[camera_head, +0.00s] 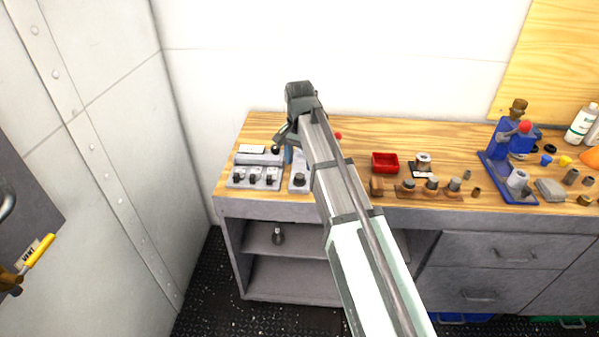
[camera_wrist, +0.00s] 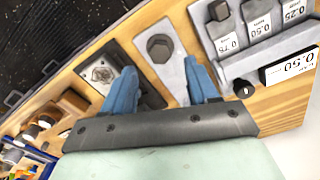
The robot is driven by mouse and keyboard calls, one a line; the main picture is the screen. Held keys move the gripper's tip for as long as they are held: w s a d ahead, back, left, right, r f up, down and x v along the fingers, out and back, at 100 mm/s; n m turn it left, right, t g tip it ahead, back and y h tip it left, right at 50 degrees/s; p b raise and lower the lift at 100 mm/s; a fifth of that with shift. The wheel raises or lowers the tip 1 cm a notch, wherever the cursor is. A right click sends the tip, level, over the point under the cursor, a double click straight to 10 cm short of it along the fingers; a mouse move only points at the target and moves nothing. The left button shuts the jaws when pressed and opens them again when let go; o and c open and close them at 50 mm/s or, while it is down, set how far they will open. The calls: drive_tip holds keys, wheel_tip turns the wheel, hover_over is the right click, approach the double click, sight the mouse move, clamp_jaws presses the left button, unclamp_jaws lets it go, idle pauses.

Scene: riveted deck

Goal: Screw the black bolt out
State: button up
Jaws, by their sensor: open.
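The black bolt (camera_wrist: 160,47) shows a dark hexagonal head on a light grey plate (camera_wrist: 174,72) in the wrist view. In the head view the bolt (camera_head: 299,179) is a small dark shape on the narrow grey plate left of my arm. My gripper (camera_wrist: 160,66) is open, its two blue fingers apart on either side of the plate in the picture. The bolt head appears between and just past the fingertips, and nothing is held. Whether the fingers touch the plate, and their height above it, I cannot tell. My arm hides part of the bench in the head view.
A grey gauge block (camera_head: 253,176) with several dark knobs stands left of the bolt plate. A dark plate with a pale square (camera_wrist: 102,74) lies on its other side. A red tray (camera_head: 385,162), loose fittings and a blue stand (camera_head: 497,165) are farther right.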

sight(299, 176)
drive_tip(key=shift+f, duration=2.55)
drive_tip(key=c, duration=1)
